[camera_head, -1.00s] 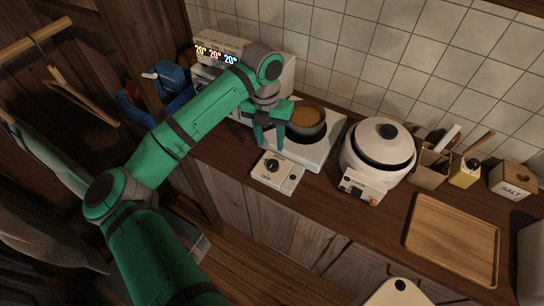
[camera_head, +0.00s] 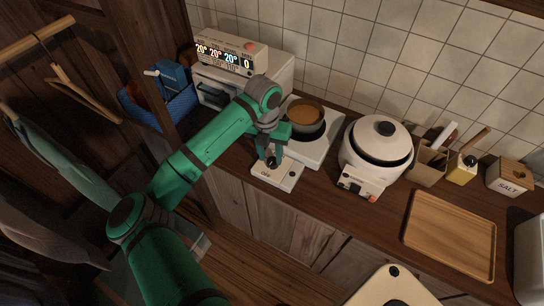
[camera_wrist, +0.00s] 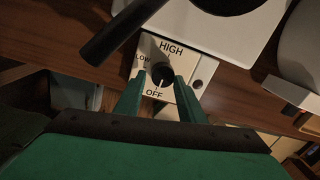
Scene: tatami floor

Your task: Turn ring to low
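The ring's control unit (camera_head: 291,178) is a pale box at the front of the counter, before the ring. Its black round knob (camera_wrist: 161,73) shows in the wrist view, with HIGH above, LOW to the left and OFF below. The knob's white mark points down toward OFF. My gripper (camera_wrist: 162,79) is open, with one green finger on each side of the knob; I cannot tell whether they touch it. In the head view my gripper (camera_head: 270,154) is right over the unit. A pot with brown contents (camera_head: 305,115) stands on the ring (camera_head: 322,151).
A white rice cooker (camera_head: 376,152) stands to the right of the ring, then a wooden tray (camera_head: 450,236). A toaster oven with a display (camera_head: 228,62) stands behind my arm. The dark pot handle (camera_wrist: 120,35) extends close above the knob in the wrist view.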

